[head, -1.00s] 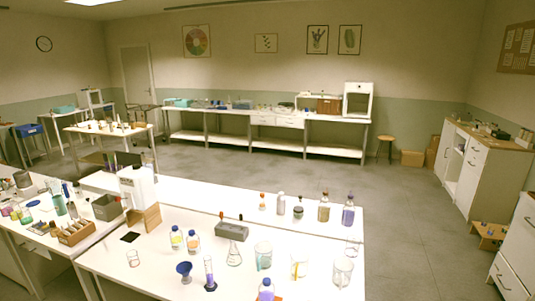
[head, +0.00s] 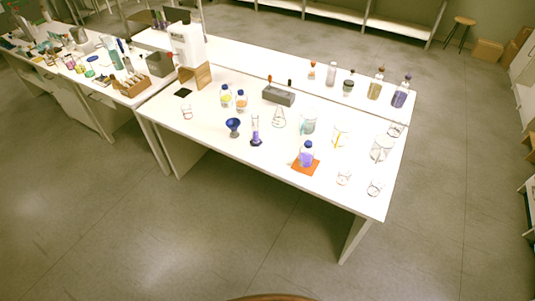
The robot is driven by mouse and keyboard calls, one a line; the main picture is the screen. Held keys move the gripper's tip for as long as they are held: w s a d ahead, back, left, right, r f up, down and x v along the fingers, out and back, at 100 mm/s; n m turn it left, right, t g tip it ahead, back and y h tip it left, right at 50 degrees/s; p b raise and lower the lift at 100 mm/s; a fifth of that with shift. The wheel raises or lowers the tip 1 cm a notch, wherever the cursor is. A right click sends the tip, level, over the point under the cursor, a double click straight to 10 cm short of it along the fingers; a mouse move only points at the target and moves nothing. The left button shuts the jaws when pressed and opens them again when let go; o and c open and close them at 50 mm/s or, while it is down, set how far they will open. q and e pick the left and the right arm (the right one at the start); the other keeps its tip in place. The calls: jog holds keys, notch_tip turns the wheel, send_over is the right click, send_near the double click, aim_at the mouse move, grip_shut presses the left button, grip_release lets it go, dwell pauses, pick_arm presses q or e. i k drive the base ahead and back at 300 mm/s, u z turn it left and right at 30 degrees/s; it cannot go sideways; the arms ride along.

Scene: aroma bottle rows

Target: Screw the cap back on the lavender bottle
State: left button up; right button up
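A bottle with purple liquid (head: 306,158) stands upright on an orange mat (head: 299,167) near the front edge of the white table. Its top looks blue; the frames are too small to tell whether that is a cap. A taller purple bottle (head: 400,97) with a dark top stands at the table's back right. I cannot read a label on either, so I cannot tell which is the lavender one. No loose cap can be made out. Neither of my grippers is in view.
The white table (head: 215,145) also holds a blue funnel (head: 233,126), a purple cylinder (head: 255,133), a grey block (head: 278,95), several clear beakers and a back row of bottles. A wooden stand (head: 196,76) is at the left. The floor in front is clear.

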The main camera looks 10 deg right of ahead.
aim_at(305, 159)
jog(key=u, duration=1.05)
jog(key=i, duration=1.75)
jog(key=z, duration=2.85)
